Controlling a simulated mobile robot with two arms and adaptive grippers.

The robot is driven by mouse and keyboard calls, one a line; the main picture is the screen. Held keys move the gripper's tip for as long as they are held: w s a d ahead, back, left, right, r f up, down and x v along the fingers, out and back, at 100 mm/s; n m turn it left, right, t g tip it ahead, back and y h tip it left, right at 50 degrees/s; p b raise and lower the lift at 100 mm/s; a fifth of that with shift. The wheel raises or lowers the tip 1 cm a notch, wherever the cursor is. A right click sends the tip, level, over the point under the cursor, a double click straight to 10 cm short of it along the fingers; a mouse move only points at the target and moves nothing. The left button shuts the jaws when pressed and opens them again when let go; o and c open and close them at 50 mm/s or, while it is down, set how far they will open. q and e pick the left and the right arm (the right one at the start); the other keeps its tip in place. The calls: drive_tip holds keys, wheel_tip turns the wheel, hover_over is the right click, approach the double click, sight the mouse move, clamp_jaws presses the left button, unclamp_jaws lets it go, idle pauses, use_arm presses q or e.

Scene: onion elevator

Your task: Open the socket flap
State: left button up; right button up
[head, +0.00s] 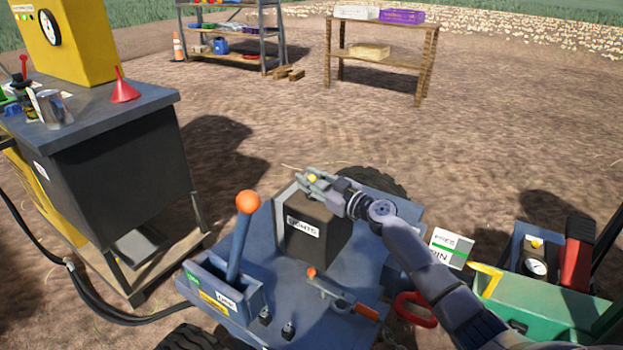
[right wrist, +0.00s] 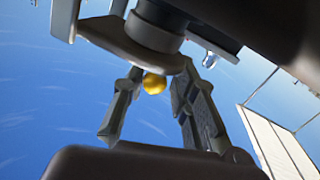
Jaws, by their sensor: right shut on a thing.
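A dark box with a "LIGHTS" label (head: 304,228) stands on the blue deck (head: 375,215). My right gripper (head: 314,180) is at the top of this box, with its fingers around a small yellow knob (head: 312,178). In the right wrist view the yellow knob (right wrist: 154,84) sits between the two fingers, close to a grey metal part (right wrist: 125,42). A grey plate (head: 281,215) runs along the box's left side. Whether it belongs to the flap, and how far the flap is turned, I cannot tell. The socket itself is hidden. My left gripper is out of view.
A blue lever with an orange ball (head: 248,202) rises left of the box. A small orange-handled lever (head: 340,295) lies in front. A grey bench (head: 100,115) stands left and a green case (head: 545,300) right. A wooden shelf (head: 380,62) is farther back.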

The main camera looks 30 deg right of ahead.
drive_tip(key=shift+d+r, duration=0.15)
drive_tip(key=shift+d, duration=0.1)
clamp_jaws()
